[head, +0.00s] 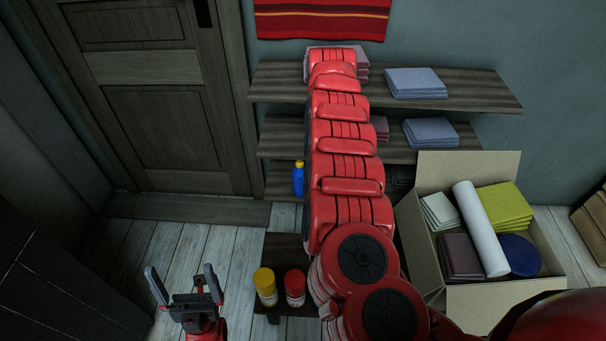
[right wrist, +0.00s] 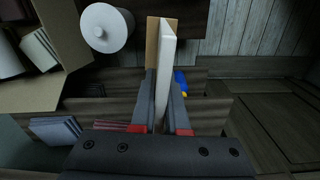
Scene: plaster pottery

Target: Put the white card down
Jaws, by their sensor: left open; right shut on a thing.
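The white card (right wrist: 165,75) stands on edge between the fingers of my right gripper (right wrist: 165,112) in the right wrist view. A tan strip (right wrist: 152,42) shows along its left side. My right gripper is shut on the card. In the head view my right arm reaches over the shelves, and its gripper and the card are hidden behind the arm. My left gripper (head: 185,288) is open and empty above the floor at the lower left.
Shelves (head: 480,95) carry folded grey-blue cloths (head: 415,82). A blue bottle (head: 298,180) with a yellow cap stands low. An open cardboard box (head: 545,245) holds a white roll (head: 480,225) and folded cloths. Yellow (head: 265,288) and red (head: 295,290) jars stand in front. The left floor is clear.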

